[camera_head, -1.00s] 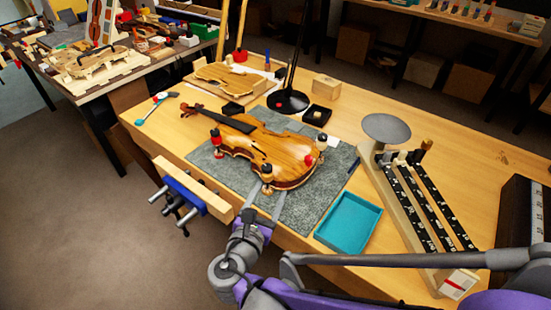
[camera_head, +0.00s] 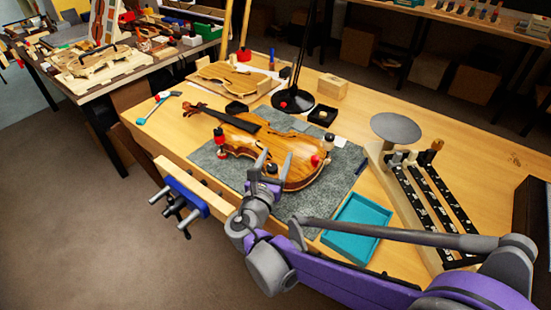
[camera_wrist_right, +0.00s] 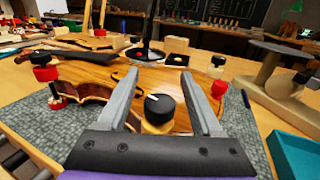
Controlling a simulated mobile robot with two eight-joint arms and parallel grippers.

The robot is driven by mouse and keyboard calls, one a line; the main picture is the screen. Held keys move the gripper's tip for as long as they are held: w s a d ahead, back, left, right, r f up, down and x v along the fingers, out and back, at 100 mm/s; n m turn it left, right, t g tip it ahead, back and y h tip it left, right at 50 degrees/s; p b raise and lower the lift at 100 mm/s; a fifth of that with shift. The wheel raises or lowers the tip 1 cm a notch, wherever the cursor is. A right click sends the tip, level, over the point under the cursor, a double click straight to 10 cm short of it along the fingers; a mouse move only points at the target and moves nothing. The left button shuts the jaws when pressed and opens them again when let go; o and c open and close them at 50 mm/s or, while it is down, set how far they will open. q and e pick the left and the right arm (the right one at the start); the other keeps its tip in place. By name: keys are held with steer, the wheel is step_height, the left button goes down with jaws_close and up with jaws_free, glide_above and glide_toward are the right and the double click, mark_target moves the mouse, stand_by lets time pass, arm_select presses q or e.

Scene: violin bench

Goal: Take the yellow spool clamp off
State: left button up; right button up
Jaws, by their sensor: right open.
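The violin (camera_head: 285,153) lies on a grey mat (camera_head: 340,180) on the bench. The yellow spool clamp (camera_wrist_right: 157,127), with a black knob on top, is at the violin's near edge in the right wrist view. In the head view its black knob (camera_head: 271,169) shows, and my gripper partly hides the rest. My right gripper (camera_head: 273,161) is open, with its fingers on either side of this clamp. In the wrist view the fingers (camera_wrist_right: 160,78) extend past the knob, with gaps visible beside it. My left gripper is not in view.
A red clamp with a black top (camera_head: 220,141) stands at the violin's left edge. Another red clamp (camera_head: 316,160) and a pale one with a dark top (camera_head: 328,140) are at its right. A teal tray (camera_head: 357,228) sits at the right, near the bench's front edge.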

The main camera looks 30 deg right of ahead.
jaws_close()
stand_by(0.3)
stand_by(0.3)
steer(key=n+t+y, duration=0.1)
steer(key=n+t+y+p, duration=0.1)
steer(key=n+t+y, duration=0.1)
steer(key=y, duration=0.1)
steer(key=shift+w+a+r+p, duration=0.1)
steer(key=shift+w+a+p, duration=0.2)
steer(key=shift+p, duration=0.1)
steer(key=shift+w+a+n+t+y+p, duration=0.15)
steer(key=shift+n+t+y+p, duration=0.25)
steer(key=shift+n+y+p, duration=0.4)
steer(key=shift+a+n+t+y+p, duration=0.2)
steer(key=shift+n+t+y+p, duration=0.3)
steer(key=shift+y, duration=0.6)
